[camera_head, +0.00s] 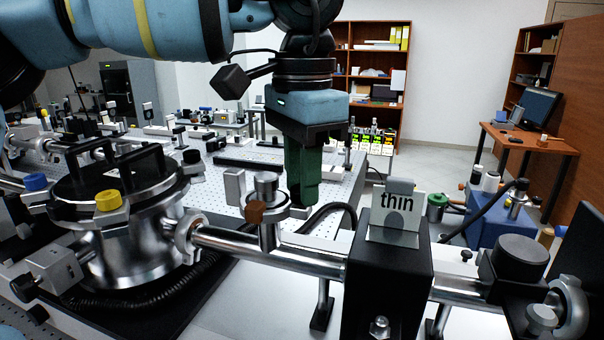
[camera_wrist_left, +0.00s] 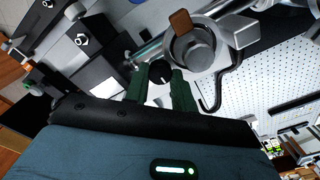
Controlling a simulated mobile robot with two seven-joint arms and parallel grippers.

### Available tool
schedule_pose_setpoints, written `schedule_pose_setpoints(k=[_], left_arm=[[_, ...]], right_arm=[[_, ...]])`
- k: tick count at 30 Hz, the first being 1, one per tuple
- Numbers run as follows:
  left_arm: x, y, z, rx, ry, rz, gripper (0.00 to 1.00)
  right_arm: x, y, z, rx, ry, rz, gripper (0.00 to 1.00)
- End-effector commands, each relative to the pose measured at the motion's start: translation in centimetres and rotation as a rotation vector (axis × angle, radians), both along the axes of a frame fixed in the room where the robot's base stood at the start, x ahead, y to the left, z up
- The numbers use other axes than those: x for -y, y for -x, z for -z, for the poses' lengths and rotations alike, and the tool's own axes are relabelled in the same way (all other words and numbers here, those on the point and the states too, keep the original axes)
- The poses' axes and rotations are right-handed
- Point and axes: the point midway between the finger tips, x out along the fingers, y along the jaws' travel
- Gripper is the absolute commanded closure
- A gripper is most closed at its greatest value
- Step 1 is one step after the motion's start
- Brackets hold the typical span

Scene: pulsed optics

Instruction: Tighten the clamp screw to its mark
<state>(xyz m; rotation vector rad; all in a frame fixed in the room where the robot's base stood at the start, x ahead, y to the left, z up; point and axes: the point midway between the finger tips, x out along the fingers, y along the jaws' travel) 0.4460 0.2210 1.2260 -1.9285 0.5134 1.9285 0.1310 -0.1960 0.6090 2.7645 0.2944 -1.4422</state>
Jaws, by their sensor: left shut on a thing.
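My left gripper (camera_head: 303,198) comes down from above, its green fingers pointing down beside the metal pipe (camera_head: 270,250). In the left wrist view the two green fingers (camera_wrist_left: 161,84) are closed on a round black knob with a light mark line (camera_wrist_left: 160,71), which looks like the clamp screw. In the head view the fingers mostly hide this knob. A metal valve fitting with a brown tab (camera_head: 256,212) stands just left of the fingers; it also shows above the knob in the left wrist view (camera_wrist_left: 193,42). My right gripper is not in view.
A metal chamber (camera_head: 137,250) with coloured knobs stands at left. A black block (camera_head: 386,285) with a "thin" card (camera_head: 397,218) stands right of the fingers. A black hose (camera_head: 335,208) curves close by. A perforated optical table (camera_head: 225,182) lies behind.

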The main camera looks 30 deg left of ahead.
Motion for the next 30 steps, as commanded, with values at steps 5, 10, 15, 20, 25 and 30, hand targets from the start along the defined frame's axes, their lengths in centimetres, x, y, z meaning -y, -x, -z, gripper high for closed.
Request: schedule_pose_setpoints(k=[5,10,15,20,25,30], left_arm=[[0.0,0.0,0.0,0.001,0.000,-0.001,0.97],[0.0,0.0,0.0,0.001,0.000,-0.002,0.56],[0.0,0.0,0.0,0.000,0.000,-0.002,0.52],[0.0,0.0,-0.1,0.001,0.000,-0.002,0.52],[0.0,0.0,-1.8,0.003,0.001,-0.004,0.52],[0.1,0.0,-4.7,0.004,0.001,-0.004,0.52]], right_arm=[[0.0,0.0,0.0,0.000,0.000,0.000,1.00],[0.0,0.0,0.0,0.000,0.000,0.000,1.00],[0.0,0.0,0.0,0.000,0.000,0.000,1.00],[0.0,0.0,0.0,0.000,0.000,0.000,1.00],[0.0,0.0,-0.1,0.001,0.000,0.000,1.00],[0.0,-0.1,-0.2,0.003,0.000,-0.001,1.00]])
